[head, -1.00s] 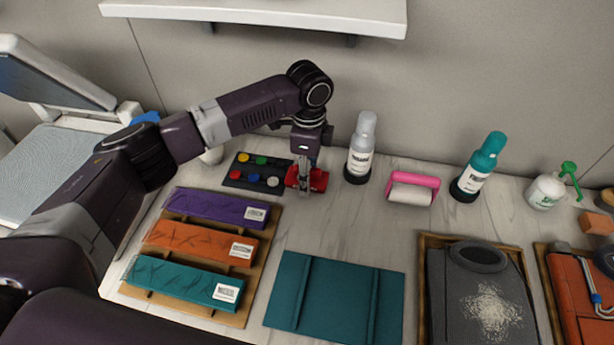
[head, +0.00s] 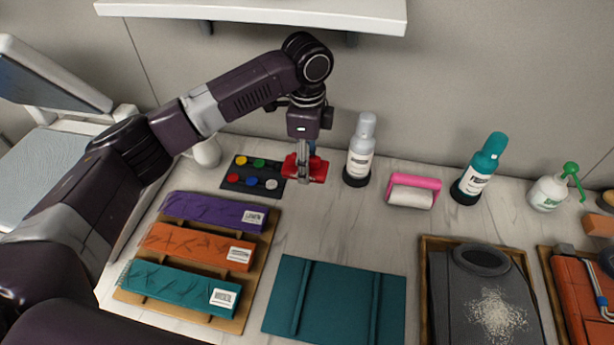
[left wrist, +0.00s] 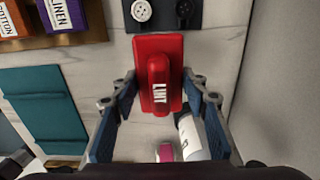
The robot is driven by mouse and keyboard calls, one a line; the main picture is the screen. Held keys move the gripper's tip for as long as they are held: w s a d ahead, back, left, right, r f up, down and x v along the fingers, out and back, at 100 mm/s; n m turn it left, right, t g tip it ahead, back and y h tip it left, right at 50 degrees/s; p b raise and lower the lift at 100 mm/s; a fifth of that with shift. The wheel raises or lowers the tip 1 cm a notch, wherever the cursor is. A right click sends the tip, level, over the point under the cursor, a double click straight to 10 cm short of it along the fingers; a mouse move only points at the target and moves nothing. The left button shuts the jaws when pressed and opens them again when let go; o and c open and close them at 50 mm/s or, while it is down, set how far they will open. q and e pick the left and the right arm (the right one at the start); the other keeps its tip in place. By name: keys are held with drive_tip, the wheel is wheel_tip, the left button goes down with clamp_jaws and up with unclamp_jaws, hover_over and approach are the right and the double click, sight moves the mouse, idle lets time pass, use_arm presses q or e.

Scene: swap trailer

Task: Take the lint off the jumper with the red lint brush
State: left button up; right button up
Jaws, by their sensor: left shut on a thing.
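The red lint brush (head: 318,172) is in my left gripper (head: 304,168), at the back of the counter. In the left wrist view the brush (left wrist: 160,88) shows its handle marked LINT, between the two fingers of the gripper (left wrist: 160,92). The gripper is shut on it, and the brush appears a little above the counter. The grey jumper (head: 455,300) lies in a wooden tray (head: 424,300) at the front right, well apart from the brush. A patch of pale lint (head: 496,313) covers its middle. My right gripper is not in view.
A white spray bottle (head: 360,150) stands just right of the brush; a pink roller (head: 413,190) and teal bottle (head: 480,168) stand farther right. A button card (head: 252,173) is at left. A teal folded mat (head: 335,300) lies in front. A shelf (head: 260,14) hangs above.

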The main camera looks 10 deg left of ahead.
use_arm(q)
drive_tip(key=shift+s+r, duration=0.25)
drive_tip(key=shift+r, duration=0.6)
drive_tip(key=s+b, duration=0.2)
drive_tip(key=s, duration=1.7)
drive_tip(key=shift+s, duration=0.1)
